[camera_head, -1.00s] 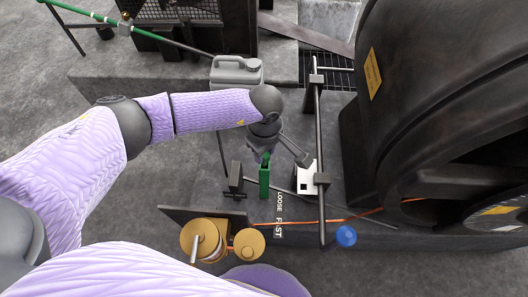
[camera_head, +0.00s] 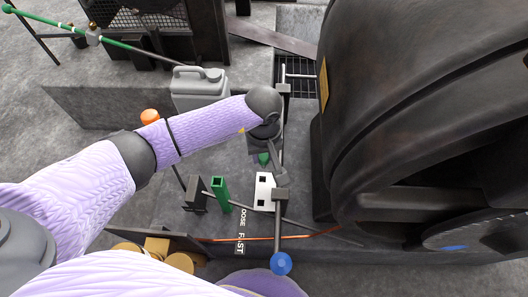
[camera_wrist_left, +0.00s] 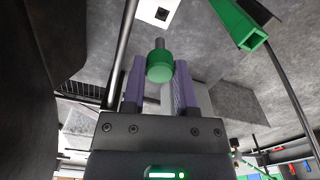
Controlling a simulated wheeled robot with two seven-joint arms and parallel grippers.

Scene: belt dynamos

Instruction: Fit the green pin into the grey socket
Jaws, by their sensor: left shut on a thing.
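My left gripper (camera_head: 264,151) is shut on the green pin (camera_head: 264,159). In the left wrist view the fingers (camera_wrist_left: 158,75) close around the pin's green head (camera_wrist_left: 160,67), and its grey shank points away from the gripper. In the head view the pin is just behind a white plate (camera_head: 264,181) with dark square holes, apart from it as far as I can tell. The plate also shows at the top of the left wrist view (camera_wrist_left: 158,6). I cannot tell for sure which part is the grey socket. My right gripper is not in view.
An open green square tube (camera_head: 219,194) stands left of the plate, beside a dark bracket (camera_head: 194,195). A rod with a blue knob (camera_head: 281,264) runs past the plate. A large dark wheel (camera_head: 400,100) fills the right. A grey can (camera_head: 198,91) stands behind my forearm.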

